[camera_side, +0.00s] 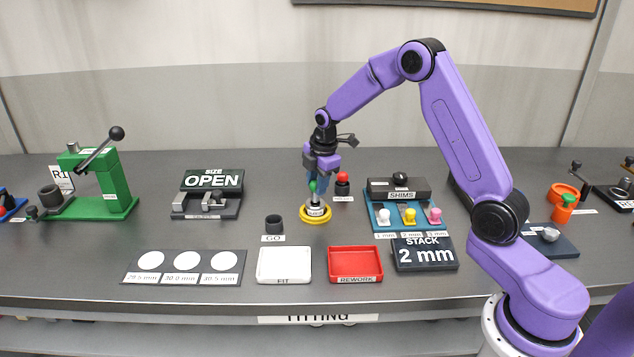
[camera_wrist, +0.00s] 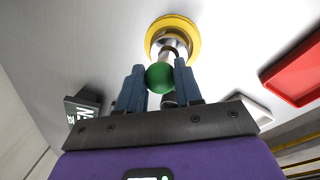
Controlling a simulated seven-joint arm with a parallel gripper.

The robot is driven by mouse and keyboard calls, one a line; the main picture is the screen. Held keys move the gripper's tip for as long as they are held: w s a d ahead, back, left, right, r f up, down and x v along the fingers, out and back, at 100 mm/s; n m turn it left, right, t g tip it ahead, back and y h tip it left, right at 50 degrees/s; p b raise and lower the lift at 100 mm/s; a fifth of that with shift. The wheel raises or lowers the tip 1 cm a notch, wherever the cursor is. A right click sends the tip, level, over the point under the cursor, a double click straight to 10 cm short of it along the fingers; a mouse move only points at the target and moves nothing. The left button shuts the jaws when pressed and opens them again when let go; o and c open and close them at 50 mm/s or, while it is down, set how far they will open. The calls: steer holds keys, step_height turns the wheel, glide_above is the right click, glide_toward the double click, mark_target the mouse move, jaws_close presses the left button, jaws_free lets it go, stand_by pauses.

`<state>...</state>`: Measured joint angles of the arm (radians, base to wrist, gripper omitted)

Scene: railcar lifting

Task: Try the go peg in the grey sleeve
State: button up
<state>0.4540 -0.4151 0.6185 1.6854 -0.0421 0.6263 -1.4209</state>
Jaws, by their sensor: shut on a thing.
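The go peg has a green ball knob, seen in the side view (camera_side: 312,187) and the wrist view (camera_wrist: 159,78). My gripper (camera_side: 313,184) is shut on it, with blue fingers on either side of the knob. The grey sleeve (camera_side: 315,210) stands in a yellow ring (camera_side: 316,219) on the bench, directly below my gripper. In the wrist view the yellow ring (camera_wrist: 153,35) surrounds the metal sleeve, and the knob is in line with it. How far the peg's shaft is inside the sleeve I cannot tell. The dark GO holder (camera_side: 273,224) looks empty.
A red-knobbed peg (camera_side: 342,180) stands in a holder just right of my gripper. The shim rack (camera_side: 383,222) is farther right. The white FIT tray (camera_side: 284,264) and red REWORK tray (camera_side: 356,263) lie in front, both empty. The OPEN sign (camera_side: 212,180) stands left.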

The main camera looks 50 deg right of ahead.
steer(key=shift+s+x, duration=0.15)
steer(key=shift+x, duration=0.6)
steer(key=shift+s+x, duration=0.15)
steer(key=shift+x, duration=0.6)
stand_by(3.2)
steer(key=shift+w+v, duration=0.25)
steer(key=shift+v, duration=1)
steer(key=shift+w+v, duration=0.25)
steer(key=shift+v, duration=0.95)
steer(key=shift+w+v, duration=0.25)
steer(key=shift+v, duration=1)
steer(key=shift+d+r, duration=0.1)
steer(key=shift+r, duration=0.1)
